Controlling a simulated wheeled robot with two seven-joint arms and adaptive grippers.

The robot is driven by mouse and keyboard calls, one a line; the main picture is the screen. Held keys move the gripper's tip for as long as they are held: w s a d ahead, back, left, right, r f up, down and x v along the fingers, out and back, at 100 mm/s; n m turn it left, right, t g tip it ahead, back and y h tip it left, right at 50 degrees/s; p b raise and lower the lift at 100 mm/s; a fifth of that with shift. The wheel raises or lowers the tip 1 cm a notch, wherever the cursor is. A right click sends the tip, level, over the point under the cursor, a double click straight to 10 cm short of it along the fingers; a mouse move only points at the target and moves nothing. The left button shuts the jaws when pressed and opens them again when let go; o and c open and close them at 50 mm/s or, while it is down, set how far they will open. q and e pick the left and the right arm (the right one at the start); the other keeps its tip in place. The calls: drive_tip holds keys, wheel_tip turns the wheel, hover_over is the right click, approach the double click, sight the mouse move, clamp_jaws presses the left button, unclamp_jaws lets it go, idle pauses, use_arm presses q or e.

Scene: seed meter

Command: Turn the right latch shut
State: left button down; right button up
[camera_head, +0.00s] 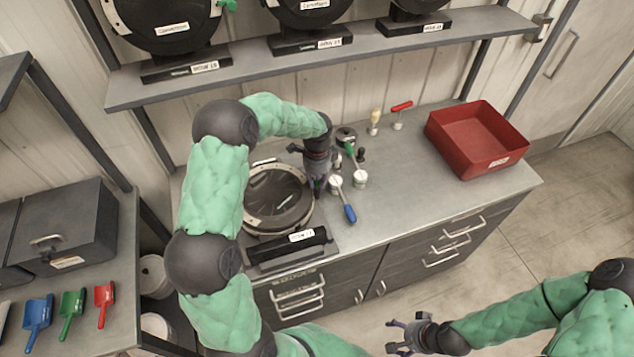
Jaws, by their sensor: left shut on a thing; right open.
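The seed meter (278,197), a round dark housing with a pale rim, stands on a black base with a white label on the workbench. My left arm reaches around behind it, and my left gripper (318,188) points down at the right side of the rim. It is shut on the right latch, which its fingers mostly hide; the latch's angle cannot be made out. My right gripper (400,338) is open and empty, low in front of the bench drawers and over the floor.
Several small tools, including a blue-handled one (349,213), lie close to the right of my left gripper. A red bin (478,138) stands at the bench's right end. A shelf (330,62) with more seed meters hangs above. Coloured scoops (72,305) lie on the left table.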

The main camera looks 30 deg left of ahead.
sight(317, 182)
use_arm(q)
drive_tip(key=n+b, duration=0.1)
drive_tip(key=n, duration=0.4)
drive_tip(key=shift+f+n+b, duration=0.1)
drive_tip(key=shift+n+b, duration=0.2)
drive_tip(key=shift+b, duration=0.1)
drive_tip(key=shift+n+b, duration=0.65)
drive_tip(key=shift+n, duration=1.55)
drive_tip(key=c, duration=1.1)
unclamp_jaws()
wheel_tip(317, 182, up, 12)
